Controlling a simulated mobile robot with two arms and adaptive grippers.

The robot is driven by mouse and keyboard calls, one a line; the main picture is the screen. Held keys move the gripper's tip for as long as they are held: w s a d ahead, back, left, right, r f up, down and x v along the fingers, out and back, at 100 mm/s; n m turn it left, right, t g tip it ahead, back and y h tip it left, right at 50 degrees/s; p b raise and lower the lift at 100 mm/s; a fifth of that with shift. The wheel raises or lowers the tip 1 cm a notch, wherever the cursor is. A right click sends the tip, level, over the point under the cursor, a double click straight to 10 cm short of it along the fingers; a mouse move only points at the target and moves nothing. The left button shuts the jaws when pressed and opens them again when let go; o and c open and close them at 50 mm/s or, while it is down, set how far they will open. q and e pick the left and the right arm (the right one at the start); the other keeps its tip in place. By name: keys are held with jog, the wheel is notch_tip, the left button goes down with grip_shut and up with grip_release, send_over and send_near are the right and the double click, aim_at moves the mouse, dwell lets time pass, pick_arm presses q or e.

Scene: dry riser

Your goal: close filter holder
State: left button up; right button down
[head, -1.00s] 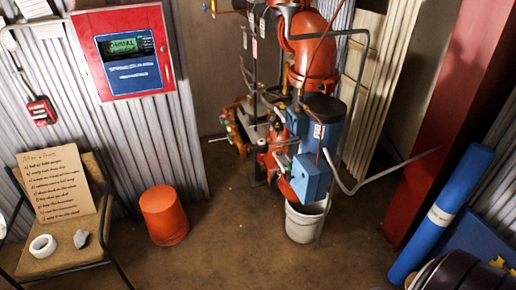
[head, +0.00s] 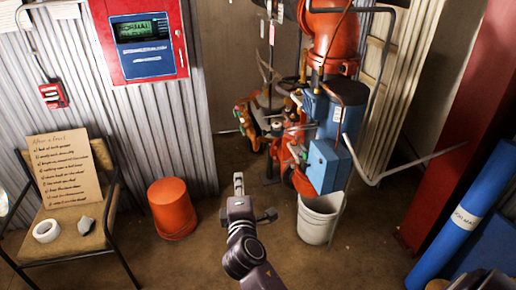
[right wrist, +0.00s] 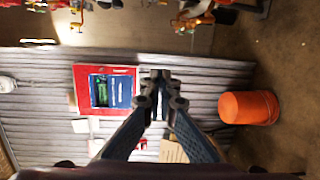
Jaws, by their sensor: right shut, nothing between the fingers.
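The red and blue riser assembly (head: 330,120) stands right of centre in the head view, with pipes, valves and a blue box (head: 326,167) on its lower front. I cannot make out which part is the filter holder. My right gripper (head: 238,184) points up from the bottom centre of the head view, in front of and left of the assembly, apart from it. In the right wrist view its fingers (right wrist: 160,76) meet with nothing between them. Red and orange pipe parts (right wrist: 195,15) show at the top of that view. My left gripper is out of view.
A white bucket (head: 318,218) stands under the blue box. An orange bucket (head: 172,208) stands on the floor left of my right arm. A chair (head: 75,240) holds a written card. A red column (head: 450,130) and blue roll (head: 450,230) bound the right side.

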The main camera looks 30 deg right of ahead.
notch_tip(320, 180, up, 6)
jog(key=d+t+h, duration=0.1)
jog(key=d+h, duration=0.1)
jog(key=w+d+p, duration=0.3)
jog(key=w+d, duration=0.4)
jog(key=d, duration=0.1)
jog(key=shift+d+r, duration=0.15)
jog(key=shift+r, duration=0.15)
jog(key=s+d+p, duration=0.2)
jog(key=d, duration=1)
jog(key=shift+s, duration=0.4)
jog(key=shift+d+r, duration=0.1)
jog(key=shift+d, duration=0.05)
